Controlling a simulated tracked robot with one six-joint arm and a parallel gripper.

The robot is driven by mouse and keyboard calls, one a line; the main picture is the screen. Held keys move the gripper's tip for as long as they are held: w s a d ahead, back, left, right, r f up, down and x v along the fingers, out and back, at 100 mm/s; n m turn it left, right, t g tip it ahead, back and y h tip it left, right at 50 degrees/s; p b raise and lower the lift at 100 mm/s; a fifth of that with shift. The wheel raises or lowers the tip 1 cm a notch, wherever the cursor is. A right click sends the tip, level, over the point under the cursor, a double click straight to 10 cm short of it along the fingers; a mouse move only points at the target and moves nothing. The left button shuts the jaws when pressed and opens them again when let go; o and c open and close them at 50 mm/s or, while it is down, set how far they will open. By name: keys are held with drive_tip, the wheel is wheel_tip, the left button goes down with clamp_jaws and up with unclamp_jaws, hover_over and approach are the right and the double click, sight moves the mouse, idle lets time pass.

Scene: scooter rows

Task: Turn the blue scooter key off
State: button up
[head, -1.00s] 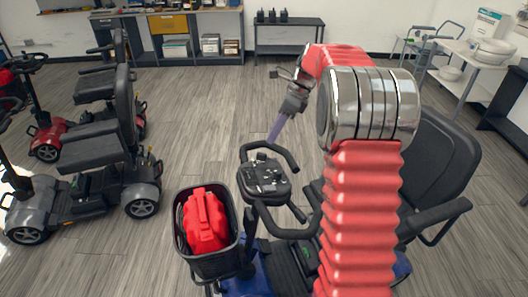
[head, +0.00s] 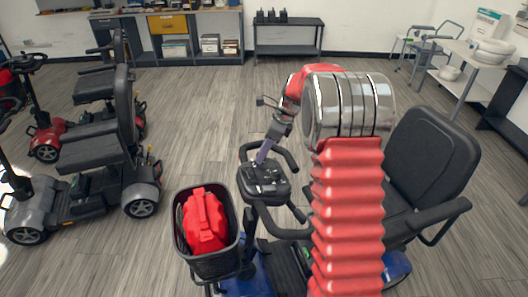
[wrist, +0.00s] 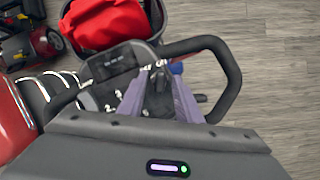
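The blue scooter (head: 250,278) stands in front of me with its black control panel (head: 264,180) between the handlebar loops. The panel also shows in the wrist view (wrist: 112,66), with a dark display and white markings. My gripper (head: 262,160) points down with its purple fingertips over the panel. In the wrist view my gripper's fingers (wrist: 156,78) are apart, with a small dark upright part (wrist: 158,92) between them, perhaps the key. I cannot tell whether they touch it. A small blue knob (wrist: 176,68) sits just beyond the right fingertip. The key's position is unclear.
A black basket (head: 213,266) with a red bag (head: 204,222) hangs at the scooter's front. A handlebar loop (wrist: 232,75) curves right of my fingers. Grey (head: 100,180) and red scooters stand left.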

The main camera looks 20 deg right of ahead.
clamp_jaws()
drive_tip(key=shift+n, duration=0.5)
drive_tip(key=n, duration=0.2)
drive_tip(key=n+g, duration=0.1)
drive_tip(key=n, duration=0.2)
drive_tip(key=shift+w+n+g+y, duration=0.15)
drive_tip(key=shift+n+g+y, duration=0.15)
drive_tip(key=n, duration=0.2)
drive_tip(key=n+g, duration=0.1)
drive_tip(key=n, duration=0.2)
drive_tip(key=shift+n+g, duration=0.3)
idle(0.3)
unclamp_jaws()
drive_tip(key=shift+r, duration=0.1)
